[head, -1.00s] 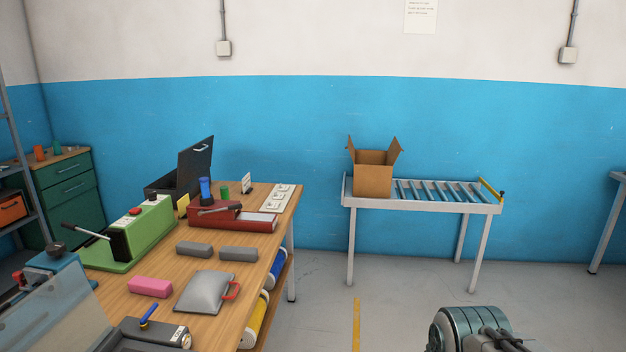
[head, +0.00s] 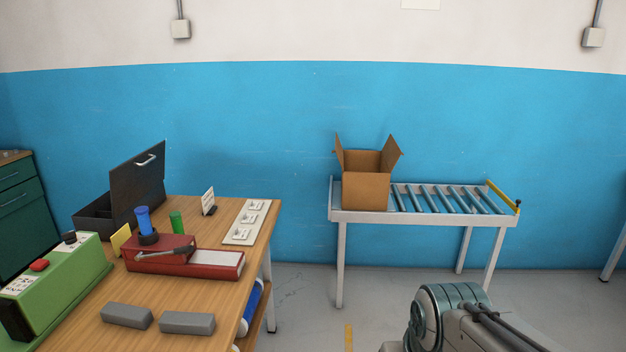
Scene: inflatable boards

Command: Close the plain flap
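An open brown cardboard box (head: 367,190) stands on the left end of a roller conveyor (head: 470,218) against the blue wall. Its left flap (head: 339,152) and right flap (head: 394,154) stand up and tilt outward. I cannot tell from here which flap is the plain one, and any markings are too small to see. Part of my arm shows at the bottom right, well in front of the conveyor. My gripper is not in view.
A wooden workbench (head: 190,285) fills the lower left, holding a black case (head: 137,187) with its lid up, a red device (head: 160,254), a green machine (head: 65,280) and grey blocks (head: 187,323). Grey floor is free between bench and conveyor.

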